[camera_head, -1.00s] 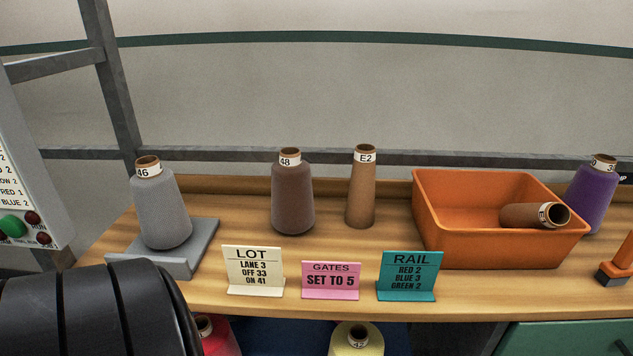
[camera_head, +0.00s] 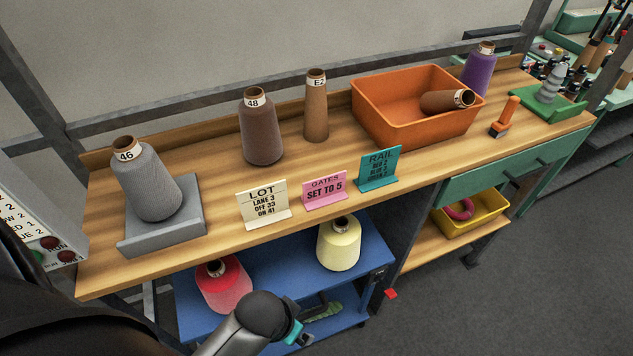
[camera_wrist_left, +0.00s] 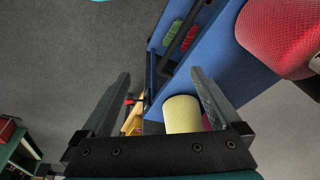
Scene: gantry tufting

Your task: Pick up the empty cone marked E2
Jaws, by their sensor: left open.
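The empty brown cone marked E2 (camera_head: 316,112) stands upright on the wooden bench near its back edge, right of the brown yarn cone marked 48 (camera_head: 261,135). It does not show in the left wrist view. My left gripper (camera_wrist_left: 160,74) is open and empty. In the head view its wrist hangs low at the bottom, in front of the blue cart and well below the bench top, apart from the E2 cone. My right gripper is not in view.
The orange bin (camera_head: 385,128), holding a lying empty cone (camera_head: 440,102), is right of E2. Signs LOT (camera_head: 262,205), GATES (camera_head: 325,191) and RAIL (camera_head: 379,168) stand along the front. Grey cone 46 (camera_head: 148,184) sits left. The cart (camera_head: 282,280) holds red and yellow cones.

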